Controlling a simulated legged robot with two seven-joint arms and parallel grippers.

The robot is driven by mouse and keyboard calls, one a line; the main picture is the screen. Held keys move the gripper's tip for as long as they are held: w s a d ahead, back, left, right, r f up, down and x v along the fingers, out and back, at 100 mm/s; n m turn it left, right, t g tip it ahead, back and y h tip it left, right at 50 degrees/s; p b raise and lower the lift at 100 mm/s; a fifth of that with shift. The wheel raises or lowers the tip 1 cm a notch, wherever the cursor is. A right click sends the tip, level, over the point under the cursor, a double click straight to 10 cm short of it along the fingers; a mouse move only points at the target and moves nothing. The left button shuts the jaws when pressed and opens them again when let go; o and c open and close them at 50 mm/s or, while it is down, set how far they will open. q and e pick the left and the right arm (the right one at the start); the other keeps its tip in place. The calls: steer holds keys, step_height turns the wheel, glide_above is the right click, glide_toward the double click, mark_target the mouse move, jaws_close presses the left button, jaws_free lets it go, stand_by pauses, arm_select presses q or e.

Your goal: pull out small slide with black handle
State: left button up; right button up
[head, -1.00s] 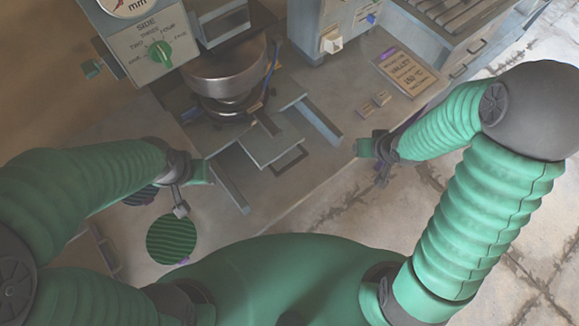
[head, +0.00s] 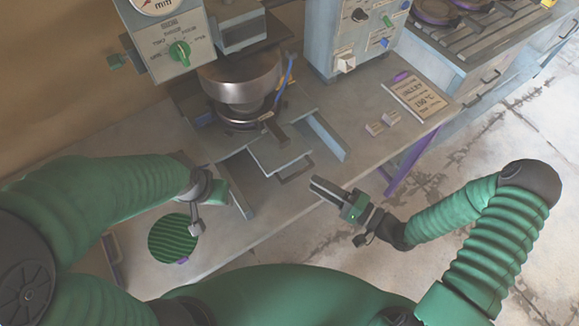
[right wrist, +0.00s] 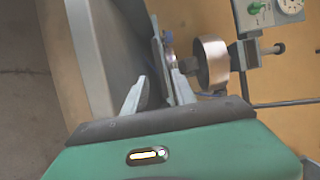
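The small slide (head: 279,151) is a grey plate below the round metal press (head: 240,82), with a dark loop handle (head: 297,171) at its front edge. My right gripper (head: 318,186) is just to the right of and in front of the handle, apart from it in the head view, its fingers pointing up-left. In the right wrist view its two fingers (right wrist: 157,92) are spread, with nothing clearly between them.
Two blue-grey rails (head: 326,136) flank the slide. A dial box with a green knob (head: 180,53) stands behind left, and a control box (head: 345,45) behind right. A sign (head: 418,95) and small blocks (head: 383,123) lie on the counter. A green ribbed disc (head: 173,238) lies at left.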

mark_target(296, 173)
steer(key=x, duration=1)
steer(key=shift+a, duration=0.15)
steer(key=shift+s, duration=0.1)
jaws_close()
